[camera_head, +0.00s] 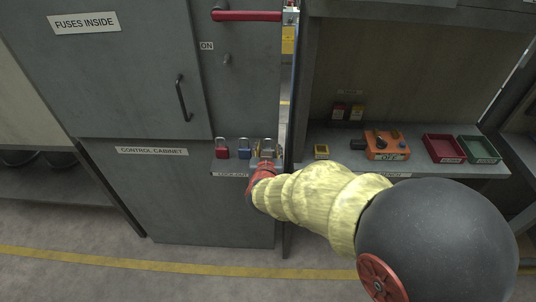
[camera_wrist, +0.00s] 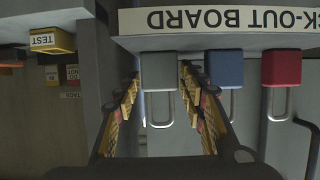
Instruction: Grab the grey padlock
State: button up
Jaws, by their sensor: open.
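The grey padlock (camera_wrist: 158,72) is in the middle of the wrist view, which is upside down, with its shackle pointing down in the picture. My gripper (camera_wrist: 160,80) is open, with one finger on each side of the padlock in that view. I cannot tell whether either finger touches it. In the head view, my gripper (camera_head: 265,165) is at the right end of the small shelf, in front of the grey padlock (camera_head: 267,146), and partly hides it.
A blue padlock (camera_head: 243,148) and a red padlock (camera_head: 221,149) stand left of the grey one on the lock-out board (camera_head: 229,174). A cabinet edge and post (camera_head: 292,200) lie just right. A yellow TEST block (camera_head: 321,152) and an orange box (camera_head: 387,146) sit on the right shelf.

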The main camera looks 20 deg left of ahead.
jog(key=c, duration=1)
jog(key=shift+r, duration=0.1)
